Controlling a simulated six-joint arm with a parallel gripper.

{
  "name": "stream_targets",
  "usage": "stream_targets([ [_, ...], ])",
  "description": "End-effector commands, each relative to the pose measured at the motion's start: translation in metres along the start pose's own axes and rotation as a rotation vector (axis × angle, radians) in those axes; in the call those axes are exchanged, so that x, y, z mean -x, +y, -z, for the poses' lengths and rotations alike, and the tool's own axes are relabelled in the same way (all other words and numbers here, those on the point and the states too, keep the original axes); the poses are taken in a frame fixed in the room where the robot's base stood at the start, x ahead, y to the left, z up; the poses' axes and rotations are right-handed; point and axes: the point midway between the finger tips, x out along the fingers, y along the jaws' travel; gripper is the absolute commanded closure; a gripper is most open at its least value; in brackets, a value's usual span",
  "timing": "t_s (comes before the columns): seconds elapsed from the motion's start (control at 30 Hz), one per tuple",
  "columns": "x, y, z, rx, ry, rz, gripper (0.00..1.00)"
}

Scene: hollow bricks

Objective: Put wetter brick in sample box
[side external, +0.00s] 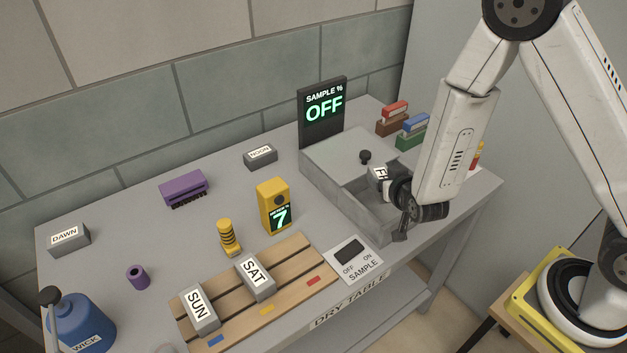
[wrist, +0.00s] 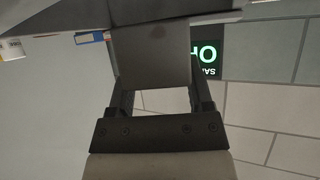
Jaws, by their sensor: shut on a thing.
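A grey brick (side external: 378,172) with a white label, partly hidden but seeming to start with F, is in my gripper (side external: 391,184). My gripper is shut on it, at the open part of the grey sample box (side external: 322,184). I cannot tell whether the brick touches the box floor. In the wrist view the brick (wrist: 150,58) fills the space between the fingers. A grey lid (side external: 335,150) with a black knob lies over the back of the box. Bricks marked SUN (side external: 198,308) and SAT (side external: 255,278) lie on a slatted wooden rack (side external: 292,262).
A SAMPLE % display (side external: 323,110) reads OFF. A SAMPLE switch panel (side external: 352,262) lies before the box. A yellow meter (side external: 274,206) reads 7. Grey NOON (side external: 260,157) and DAWN (side external: 68,238) blocks, a purple brush (side external: 184,187) and a blue WICK jug (side external: 84,322) stand leftward.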

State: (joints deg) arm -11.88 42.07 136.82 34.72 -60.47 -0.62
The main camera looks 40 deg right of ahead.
Motion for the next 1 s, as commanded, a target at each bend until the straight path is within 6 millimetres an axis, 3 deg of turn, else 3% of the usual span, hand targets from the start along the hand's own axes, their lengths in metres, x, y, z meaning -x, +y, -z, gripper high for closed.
stream_targets([
  [0.57,-0.018,0.0,-0.033,-0.001,0.001,0.0,1.0],
  [1.0,-0.019,0.0,-0.036,0.0,0.002,0.0,1.0],
])
